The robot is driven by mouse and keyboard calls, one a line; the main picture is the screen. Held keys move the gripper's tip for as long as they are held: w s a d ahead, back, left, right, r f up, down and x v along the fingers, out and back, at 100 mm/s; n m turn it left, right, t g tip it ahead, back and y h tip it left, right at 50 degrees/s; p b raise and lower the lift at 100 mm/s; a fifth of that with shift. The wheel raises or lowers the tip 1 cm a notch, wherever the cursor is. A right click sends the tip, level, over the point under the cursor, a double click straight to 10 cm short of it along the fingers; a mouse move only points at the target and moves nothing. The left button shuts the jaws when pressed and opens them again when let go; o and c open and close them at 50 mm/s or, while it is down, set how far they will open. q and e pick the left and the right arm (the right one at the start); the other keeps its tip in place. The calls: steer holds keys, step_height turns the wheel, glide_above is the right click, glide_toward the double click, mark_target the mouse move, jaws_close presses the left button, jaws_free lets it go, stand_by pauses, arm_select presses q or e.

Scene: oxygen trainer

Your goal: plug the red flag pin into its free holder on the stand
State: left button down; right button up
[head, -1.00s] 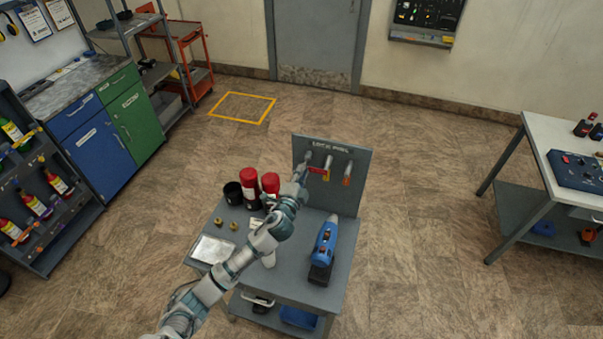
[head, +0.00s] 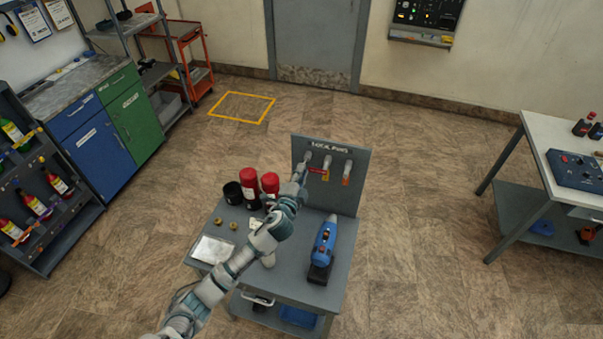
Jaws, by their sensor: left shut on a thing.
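The stand's upright grey panel (head: 333,196) carries a row of holders under a "LOCK PINS" label. The red flag pin shows as a small red flag (head: 317,170) in front of the panel's left part. My left gripper (head: 303,170) is shut on the red flag pin, close to the left holder (head: 308,157). The gripper and arm hide the pin's shaft, so I cannot tell whether its tip is in the holder. A yellow-flagged pin (head: 327,170) sits in the middle and an orange-flagged one (head: 346,180) at the right. My right gripper is out of view.
On the stand's grey top (head: 291,250) are two red-capped bottles (head: 249,186), a black cup (head: 233,193), a blue tool (head: 324,246), small brass parts (head: 219,220) and a pale sheet (head: 212,249). A white table (head: 550,135) stands far right. Floor between is clear.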

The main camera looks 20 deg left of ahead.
arm_select(q)
steer(key=shift+w+r, duration=0.1)
steer(key=shift+w, duration=0.35)
stand_by(0.4)
steer(key=shift+s+d, duration=0.1)
stand_by(0.4)
steer(key=shift+n+y, duration=0.5)
steer(key=shift+y, duration=0.1)
stand_by(0.5)
steer(key=shift+p, duration=0.55)
steer(key=shift+w+r, duration=0.1)
steer(key=shift+w, duration=0.35)
stand_by(0.4)
steer(key=shift+s, duration=0.1)
steer(key=shift+s+f, duration=0.1)
steer(key=shift+f, duration=0.1)
stand_by(0.4)
